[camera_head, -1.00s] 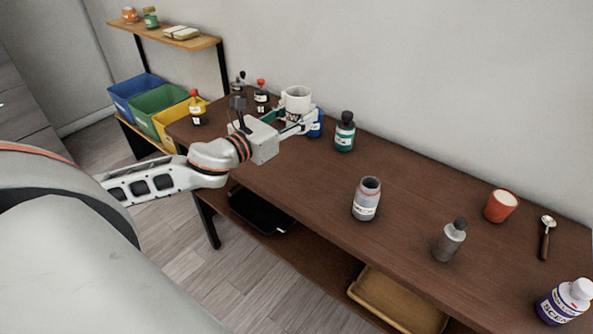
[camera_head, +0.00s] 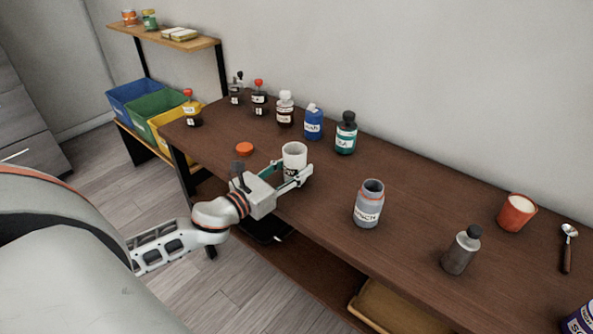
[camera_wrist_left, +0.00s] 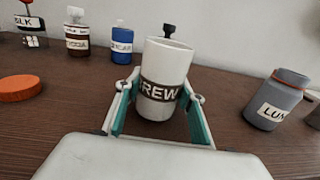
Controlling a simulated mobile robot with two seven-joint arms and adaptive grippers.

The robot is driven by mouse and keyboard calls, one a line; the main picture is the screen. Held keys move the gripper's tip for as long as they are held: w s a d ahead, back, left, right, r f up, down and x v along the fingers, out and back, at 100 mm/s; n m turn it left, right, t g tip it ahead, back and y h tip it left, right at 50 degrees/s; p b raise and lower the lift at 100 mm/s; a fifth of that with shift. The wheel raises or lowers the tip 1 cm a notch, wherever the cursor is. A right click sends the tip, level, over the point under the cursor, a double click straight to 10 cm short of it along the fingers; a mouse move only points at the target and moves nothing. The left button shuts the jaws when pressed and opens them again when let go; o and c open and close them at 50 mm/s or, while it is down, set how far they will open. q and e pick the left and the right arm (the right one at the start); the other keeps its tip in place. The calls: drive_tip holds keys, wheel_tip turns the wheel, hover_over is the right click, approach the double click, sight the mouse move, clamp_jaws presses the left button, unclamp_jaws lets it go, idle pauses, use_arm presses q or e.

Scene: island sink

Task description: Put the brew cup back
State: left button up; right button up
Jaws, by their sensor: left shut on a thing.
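The brew cup (camera_head: 295,154) is white with a dark band lettered "REW" in the left wrist view (camera_wrist_left: 165,75). My left gripper (camera_head: 290,178) is shut on it, with one finger on each side of the cup. The cup is upright over the near-left part of the brown table (camera_head: 330,205). I cannot tell whether its base touches the tabletop. My right gripper is not in view.
An orange lid (camera_head: 244,148) lies just left of the cup. Several bottles, among them a blue one (camera_head: 313,122) and a green one (camera_head: 346,134), stand along the back. A grey jar (camera_head: 369,204), grey bottle (camera_head: 461,250) and red cup (camera_head: 516,212) stand to the right.

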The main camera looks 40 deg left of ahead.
use_arm(q)
drive_tip(key=shift+f, duration=0.4)
drive_tip(key=o, duration=1.1)
drive_tip(key=shift+o, duration=0.2)
drive_tip(key=shift+r, duration=0.1)
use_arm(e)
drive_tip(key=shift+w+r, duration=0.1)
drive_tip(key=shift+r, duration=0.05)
use_arm(q)
drive_tip(key=shift+r, duration=0.25)
drive_tip(key=shift+s+f, duration=0.15)
drive_tip(key=shift+s, duration=0.15)
drive_tip(key=s+a, duration=0.1)
drive_tip(key=s, duration=1)
drive_tip(key=shift+s+a+b, duration=0.15)
drive_tip(key=shift+a+b, duration=0.15)
drive_tip(key=shift+a, duration=0.1)
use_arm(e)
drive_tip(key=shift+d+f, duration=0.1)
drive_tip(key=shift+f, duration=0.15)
